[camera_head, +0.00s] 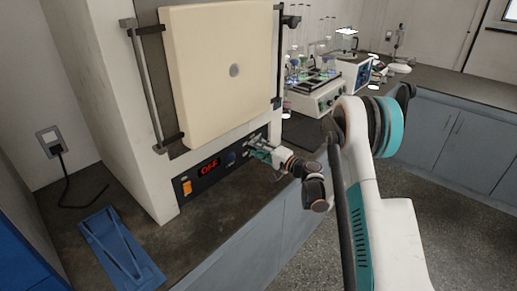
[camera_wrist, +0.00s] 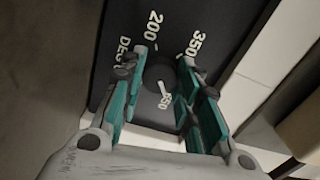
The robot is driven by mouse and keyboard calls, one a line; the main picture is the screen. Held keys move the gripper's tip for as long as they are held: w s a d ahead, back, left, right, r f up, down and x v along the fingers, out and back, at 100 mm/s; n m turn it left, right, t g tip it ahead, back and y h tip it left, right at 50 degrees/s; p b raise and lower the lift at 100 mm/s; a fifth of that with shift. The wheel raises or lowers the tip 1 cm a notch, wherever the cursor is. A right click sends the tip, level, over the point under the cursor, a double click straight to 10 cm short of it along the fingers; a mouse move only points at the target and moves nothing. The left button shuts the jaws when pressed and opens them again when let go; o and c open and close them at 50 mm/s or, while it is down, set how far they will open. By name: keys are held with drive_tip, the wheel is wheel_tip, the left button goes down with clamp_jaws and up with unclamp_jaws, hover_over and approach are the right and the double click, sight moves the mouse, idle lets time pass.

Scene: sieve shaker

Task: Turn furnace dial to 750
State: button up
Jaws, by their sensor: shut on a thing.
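The furnace (camera_head: 228,70) has a cream door and a dark control panel (camera_head: 213,170) below it, with a red "OFF" display (camera_head: 208,167). My gripper (camera_head: 258,150) is at the right part of the panel. In the wrist view, the round dark furnace dial (camera_wrist: 160,72) sits between the two teal fingers of my gripper (camera_wrist: 163,75), which is shut on it. Printed marks 200, 350 and "DEG" show around the dial. A white line shows near its lower side, by a mark that looks like 550 or 650. I cannot see a 750 mark.
A blue rack (camera_head: 120,250) lies on the counter at lower left. Lab equipment (camera_head: 318,92) with glassware stands right of the furnace.

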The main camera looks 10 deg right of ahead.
drive_tip(key=shift+m, duration=0.3)
drive_tip(key=m, duration=0.5)
drive_tip(key=shift+m, duration=0.4)
drive_tip(key=m, duration=0.3)
drive_tip(key=shift+m, duration=2.1)
drive_tip(key=o, duration=1.1)
